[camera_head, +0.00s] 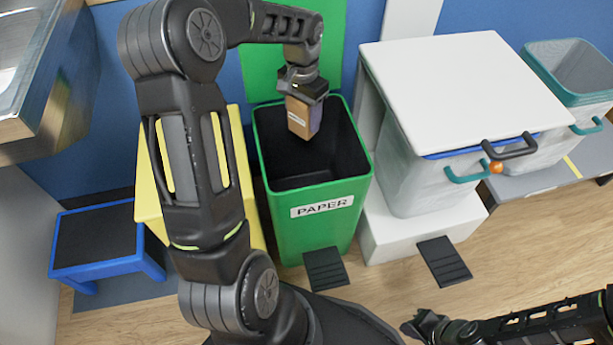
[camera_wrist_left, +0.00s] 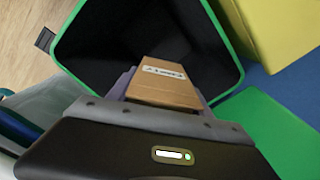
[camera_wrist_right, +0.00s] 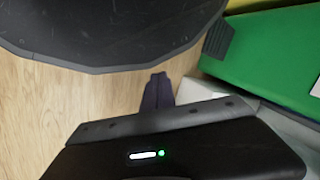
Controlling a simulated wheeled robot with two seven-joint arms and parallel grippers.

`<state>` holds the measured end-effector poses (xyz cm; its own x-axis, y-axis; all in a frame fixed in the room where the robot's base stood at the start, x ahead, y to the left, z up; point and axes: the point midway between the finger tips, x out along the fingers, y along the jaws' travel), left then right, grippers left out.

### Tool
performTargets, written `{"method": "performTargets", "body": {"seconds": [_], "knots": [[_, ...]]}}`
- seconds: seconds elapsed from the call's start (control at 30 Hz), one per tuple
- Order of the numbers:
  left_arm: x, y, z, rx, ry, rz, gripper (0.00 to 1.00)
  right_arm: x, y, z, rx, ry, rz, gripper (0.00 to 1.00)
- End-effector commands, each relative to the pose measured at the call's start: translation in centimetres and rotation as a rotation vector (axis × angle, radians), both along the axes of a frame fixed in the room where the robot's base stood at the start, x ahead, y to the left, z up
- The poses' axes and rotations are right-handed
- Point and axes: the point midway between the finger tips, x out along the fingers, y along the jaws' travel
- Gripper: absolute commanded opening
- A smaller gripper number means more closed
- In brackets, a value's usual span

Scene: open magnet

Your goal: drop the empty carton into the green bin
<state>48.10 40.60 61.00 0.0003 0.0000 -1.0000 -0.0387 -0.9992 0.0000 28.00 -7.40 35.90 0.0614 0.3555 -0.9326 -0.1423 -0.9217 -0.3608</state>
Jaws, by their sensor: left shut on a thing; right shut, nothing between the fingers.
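The green bin (camera_head: 310,235) stands open in the middle of the head view, with a "PAPER" label on its front and a dark interior. My left gripper (camera_head: 303,97) is shut on the brown carton (camera_head: 301,119) and holds it over the bin's opening, near the back rim. The carton also shows in the left wrist view (camera_wrist_left: 164,84) with a white label, against the bin's dark inside. My right gripper (camera_head: 412,328) is low at the bottom right of the head view, shut and empty. In the right wrist view its fingers (camera_wrist_right: 158,85) are together above the wooden floor.
A yellow bin (camera_head: 150,195) stands left of the green bin, partly behind my left arm. A blue step stool (camera_head: 95,240) is further left. A white-lidded bin (camera_head: 465,90) stands at right on a white base, with a grey-teal bin (camera_head: 575,75) beyond. Pedals lie in front.

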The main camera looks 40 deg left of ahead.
Motion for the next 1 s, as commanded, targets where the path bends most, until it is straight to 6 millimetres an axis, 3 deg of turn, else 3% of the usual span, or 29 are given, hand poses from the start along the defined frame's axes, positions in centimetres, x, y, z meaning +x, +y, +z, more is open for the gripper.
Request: {"method": "performTargets", "body": {"seconds": [0.27, 0.7, 1.0], "knots": [[0.0, 0.0, -0.8, 0.000, 0.001, 0.000, 0.19, 0.1, -0.1, -0.7, -0.001, -0.001, -0.002, 0.00], [0.0, 0.0, -5.5, 0.000, 0.001, 0.000, 0.19, 1.0, -0.9, -4.5, -0.014, -0.016, -0.023, 0.00], [0.0, -0.1, -6.1, 0.000, 0.000, 0.000, 0.19, 1.2, -1.1, -4.9, -0.017, -0.019, -0.028, 0.00]]}}
